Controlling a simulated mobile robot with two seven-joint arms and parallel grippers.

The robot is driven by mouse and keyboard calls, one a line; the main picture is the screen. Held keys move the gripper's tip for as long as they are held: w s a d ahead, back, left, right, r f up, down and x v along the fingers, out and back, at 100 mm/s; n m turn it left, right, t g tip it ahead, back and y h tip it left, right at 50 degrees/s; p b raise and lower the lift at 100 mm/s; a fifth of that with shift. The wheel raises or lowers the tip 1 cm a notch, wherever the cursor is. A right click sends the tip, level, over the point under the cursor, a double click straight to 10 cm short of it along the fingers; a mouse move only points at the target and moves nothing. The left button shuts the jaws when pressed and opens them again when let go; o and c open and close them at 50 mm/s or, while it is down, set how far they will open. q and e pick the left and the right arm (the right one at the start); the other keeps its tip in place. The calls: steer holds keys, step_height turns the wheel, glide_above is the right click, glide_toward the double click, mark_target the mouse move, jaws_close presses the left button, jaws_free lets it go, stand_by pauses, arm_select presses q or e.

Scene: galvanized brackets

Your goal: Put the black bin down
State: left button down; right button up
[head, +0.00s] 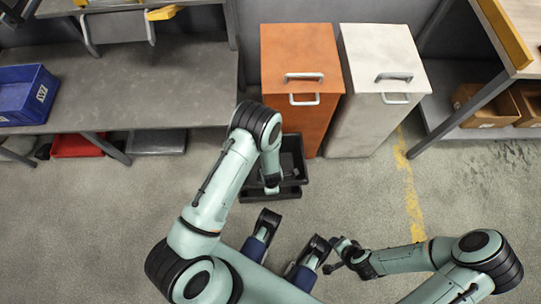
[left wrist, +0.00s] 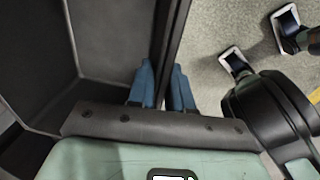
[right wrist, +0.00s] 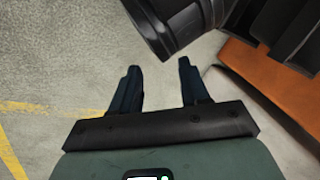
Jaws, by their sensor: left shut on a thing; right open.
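The black bin (head: 293,158) is an open dark box in front of the orange cabinet in the head view, partly hidden by my left arm. My left gripper (head: 271,187) is at its near side. In the left wrist view, the left gripper's blue fingers (left wrist: 162,74) are shut on the wall of the black bin (left wrist: 108,40), one finger on each side. I cannot tell whether its bottom touches the floor. My right gripper (head: 338,252) is apart from the bin, low in the head view. In the right wrist view, its fingers (right wrist: 158,68) are open and empty over bare floor.
An orange cabinet (head: 298,55) and a white cabinet (head: 383,55) stand behind the bin. A grey bench (head: 150,85) with a blue crate (head: 22,95) is at left. A rack with cardboard boxes (head: 485,108) is at right. The floor (head: 340,190) right of the bin is clear.

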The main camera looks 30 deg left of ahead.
steer(key=w+d+f+t+b, duration=0.1)
steer(key=w+d+f+b, duration=0.1)
steer(key=w+f, duration=0.15)
arm_select(q)
step_height(320, 180, down, 12)
steer(key=shift+r+b, duration=0.25)
steer(key=shift+b, duration=0.4)
step_height(320, 180, down, 4)
steer(key=shift+f+b, duration=0.25)
steer(key=shift+b, duration=0.5)
arm_select(e)
steer(key=s+f+g, duration=0.2)
steer(key=s+f, duration=0.2)
steer(key=s, duration=0.1)
steer(key=shift+d+f+m+h, duration=0.15)
steer(key=shift+d+m+h, duration=0.15)
steer(key=shift+d+m, duration=0.15)
arm_select(q)
steer(key=shift+f, duration=0.1)
arm_select(e)
steer(key=shift+s+f, duration=0.1)
steer(key=shift+s, duration=0.1)
